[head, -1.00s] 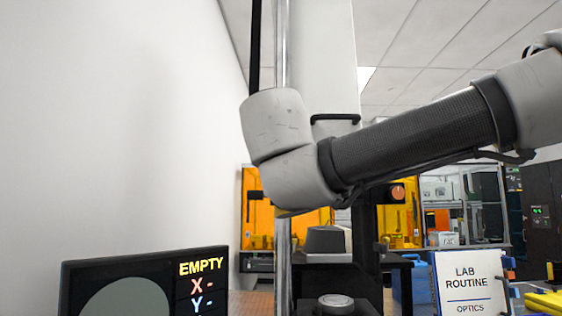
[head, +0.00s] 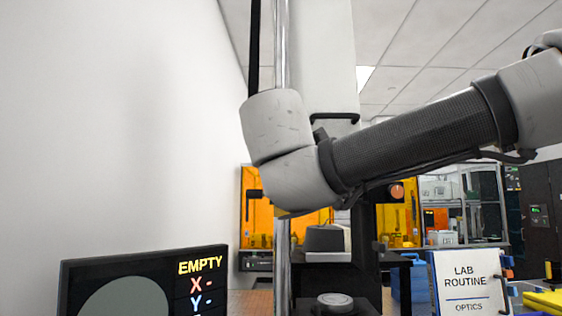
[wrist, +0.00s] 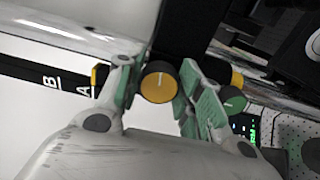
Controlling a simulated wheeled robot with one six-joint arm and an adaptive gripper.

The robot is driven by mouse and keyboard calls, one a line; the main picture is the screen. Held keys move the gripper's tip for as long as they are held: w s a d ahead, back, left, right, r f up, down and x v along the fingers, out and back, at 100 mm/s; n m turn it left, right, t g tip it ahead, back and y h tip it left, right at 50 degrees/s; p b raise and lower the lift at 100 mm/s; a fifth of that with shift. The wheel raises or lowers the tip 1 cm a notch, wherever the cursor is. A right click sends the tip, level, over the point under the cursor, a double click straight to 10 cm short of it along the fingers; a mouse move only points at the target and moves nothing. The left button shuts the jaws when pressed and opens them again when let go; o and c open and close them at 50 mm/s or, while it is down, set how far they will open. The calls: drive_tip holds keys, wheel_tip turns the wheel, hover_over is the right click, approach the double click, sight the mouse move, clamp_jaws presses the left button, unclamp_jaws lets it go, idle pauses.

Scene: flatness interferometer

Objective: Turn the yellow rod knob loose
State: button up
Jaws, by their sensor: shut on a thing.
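The yellow rod knob (wrist: 159,84), a round cap with a dark rim and a pale index line, is in the middle of the wrist view. My gripper (wrist: 158,92) has its green-padded fingers on either side of it and is shut on it. The line on the cap points roughly up in the picture. In the head view the knob and my gripper cannot be made out, and my arm covers part of the bright metal rod (head: 282,265).
In the wrist view, another yellow knob (wrist: 237,79) and a green knob (wrist: 232,99) sit close beside the right finger. A black bar marked A and B (wrist: 42,77) lies left. The head view shows a monitor reading EMPTY (head: 150,255) and a LAB ROUTINE sign (head: 468,282).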

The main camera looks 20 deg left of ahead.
drive_tip(key=shift+f+m, duration=0.1)
drive_tip(key=shift+m, duration=0.7)
drive_tip(key=o, duration=1)
drive_tip(key=shift+o, duration=0.2)
drive_tip(key=v, duration=1.2)
